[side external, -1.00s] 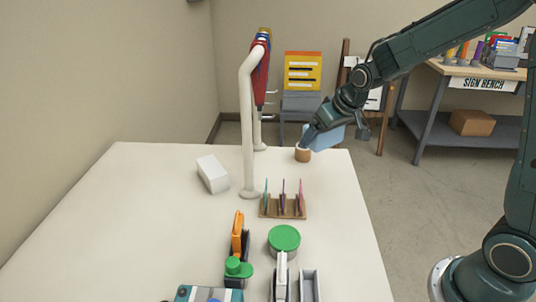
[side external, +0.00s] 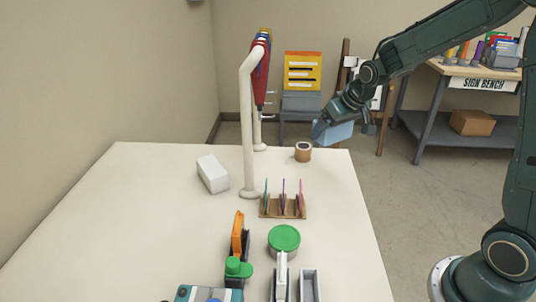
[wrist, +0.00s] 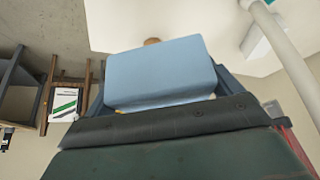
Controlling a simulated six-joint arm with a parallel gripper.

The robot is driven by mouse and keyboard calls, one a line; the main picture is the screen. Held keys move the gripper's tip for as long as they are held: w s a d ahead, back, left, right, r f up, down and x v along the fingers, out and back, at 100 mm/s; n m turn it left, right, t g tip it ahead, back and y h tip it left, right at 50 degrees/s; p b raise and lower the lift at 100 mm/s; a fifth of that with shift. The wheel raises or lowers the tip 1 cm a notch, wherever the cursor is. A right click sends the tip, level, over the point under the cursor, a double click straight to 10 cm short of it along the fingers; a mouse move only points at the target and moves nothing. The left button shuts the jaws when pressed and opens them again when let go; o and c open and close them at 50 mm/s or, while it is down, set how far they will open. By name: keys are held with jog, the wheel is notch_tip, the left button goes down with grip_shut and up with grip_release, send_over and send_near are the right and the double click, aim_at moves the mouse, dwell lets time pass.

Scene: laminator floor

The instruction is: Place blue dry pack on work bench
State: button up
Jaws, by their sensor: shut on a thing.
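The blue dry pack (side external: 335,133) is a light blue block held in my gripper (side external: 330,124), near the far right corner of the work bench. My gripper is shut on it; the fingertips are partly hidden behind the pack. In the wrist view the blue dry pack (wrist: 160,75) fills the middle, in front of the dark gripper body. The work bench (side external: 150,220) is a wide white table. The pack looks raised above the bench's far right edge, but I cannot tell whether it is over the top or just beyond it.
A brown tape roll (side external: 303,152) stands just left of the pack. A white pole stand (side external: 248,130), a white box (side external: 213,173) and a wooden rack (side external: 283,207) stand on the bench. Tools and a green-lidded tub (side external: 284,239) crowd the front. The left of the bench is clear.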

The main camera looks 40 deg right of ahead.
send_over(320, 182)
jog(key=s, duration=0.2)
notch_tip(320, 182, down, 12)
jog(key=shift+w, duration=0.1)
jog(key=shift+f, duration=2.15)
jog(key=shift+f, duration=0.2)
jog(key=o, duration=0.8)
jog(key=shift+o, duration=0.2)
jog(key=v, duration=1.3)
jog(key=shift+s+r, duration=0.25)
jog(key=shift+r, duration=0.05)
jog(key=shift+a, duration=0.1)
